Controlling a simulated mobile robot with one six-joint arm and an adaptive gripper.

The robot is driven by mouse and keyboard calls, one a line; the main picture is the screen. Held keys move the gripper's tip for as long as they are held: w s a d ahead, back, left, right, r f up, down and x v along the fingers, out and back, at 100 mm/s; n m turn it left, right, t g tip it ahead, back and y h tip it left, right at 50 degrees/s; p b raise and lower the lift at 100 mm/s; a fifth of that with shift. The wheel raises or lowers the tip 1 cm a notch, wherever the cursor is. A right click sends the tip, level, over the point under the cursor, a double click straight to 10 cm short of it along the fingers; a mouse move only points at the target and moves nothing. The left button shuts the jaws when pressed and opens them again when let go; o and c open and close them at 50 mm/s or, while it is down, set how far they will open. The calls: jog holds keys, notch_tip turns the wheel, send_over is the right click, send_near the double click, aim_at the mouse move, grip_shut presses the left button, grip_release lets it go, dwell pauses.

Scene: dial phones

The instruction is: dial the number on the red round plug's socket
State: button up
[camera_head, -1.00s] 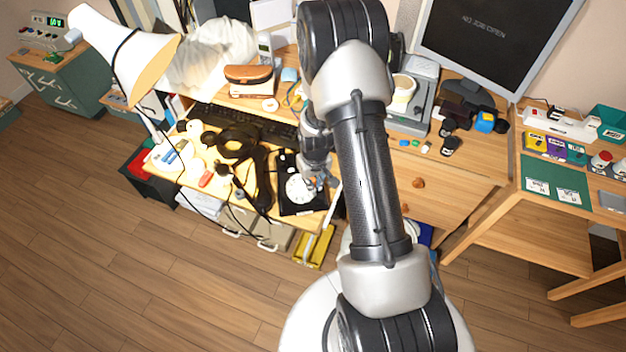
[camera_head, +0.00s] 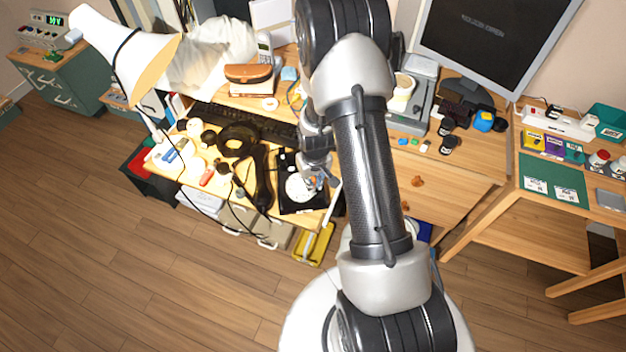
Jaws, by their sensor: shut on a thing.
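A black dial phone (camera_head: 288,205) with a round white dial (camera_head: 297,189) lies on the pulled-out desk shelf, left of my arm. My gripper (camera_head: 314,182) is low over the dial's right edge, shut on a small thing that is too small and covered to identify. I cannot tell whether it touches the dial. A black handset (camera_head: 263,178) lies left of the phone. A white socket strip (camera_head: 560,123) stands on the right table. I cannot make out a red round plug or a number by a socket.
A white lamp (camera_head: 120,50) leans over the shelf's left side. A keyboard (camera_head: 245,122) lies behind the phone, and a monitor (camera_head: 495,45) stands at the back right. A yellow tray (camera_head: 315,247) is below the shelf's front edge. Open floor lies in front.

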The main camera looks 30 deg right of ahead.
notch_tip(320, 180, up, 6)
jog(key=s+a+p, duration=0.1)
jog(key=s+p, duration=0.1)
jog(key=p, duration=0.2)
jog(key=shift+s+r, duration=0.2)
jog(key=shift+s, duration=0.15)
dwell(1.2)
